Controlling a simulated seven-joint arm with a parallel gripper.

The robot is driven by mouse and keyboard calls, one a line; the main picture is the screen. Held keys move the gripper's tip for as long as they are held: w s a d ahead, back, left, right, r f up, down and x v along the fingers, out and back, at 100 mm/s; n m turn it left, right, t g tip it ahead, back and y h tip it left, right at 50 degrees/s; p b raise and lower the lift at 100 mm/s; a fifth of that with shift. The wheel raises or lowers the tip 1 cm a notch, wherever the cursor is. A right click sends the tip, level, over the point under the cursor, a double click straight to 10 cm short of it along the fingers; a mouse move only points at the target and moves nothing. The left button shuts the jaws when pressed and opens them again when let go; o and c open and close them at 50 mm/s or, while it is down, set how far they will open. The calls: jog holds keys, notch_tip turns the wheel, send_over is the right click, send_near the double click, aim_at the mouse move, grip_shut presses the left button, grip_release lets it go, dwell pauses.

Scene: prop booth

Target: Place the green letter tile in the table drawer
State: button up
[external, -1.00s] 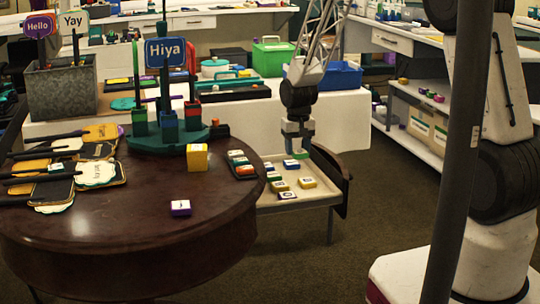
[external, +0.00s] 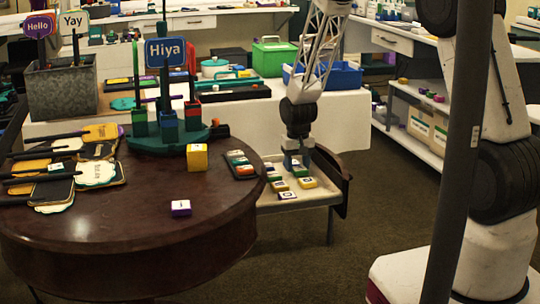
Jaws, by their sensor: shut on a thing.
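My gripper (external: 298,161) points down over the open table drawer (external: 320,200) on the right side of the round table. It is shut on the green letter tile (external: 300,171), which shows small just under the fingertips, low in the drawer. I cannot tell whether the tile touches the drawer floor. Several other letter tiles lie in the drawer, including a yellow tile (external: 307,183) close by and a purple tile (external: 287,195) nearer the front. The fingers hide part of the drawer's back.
The dark round table (external: 130,240) carries a purple tile (external: 181,208), a yellow block (external: 197,157), a tile rack (external: 240,165), a green sign stand (external: 165,145) and several paddle signs at left. A blue bin (external: 345,76) stands behind the drawer.

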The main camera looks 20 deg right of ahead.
aim_at(297, 166)
jog(key=shift+f, duration=0.3)
jog(key=shift+f, duration=0.1)
jog(key=o, duration=0.9)
notch_tip(297, 166, up, 12)
dwell(0.6)
dwell(0.5)
jog(key=shift+r, duration=0.2)
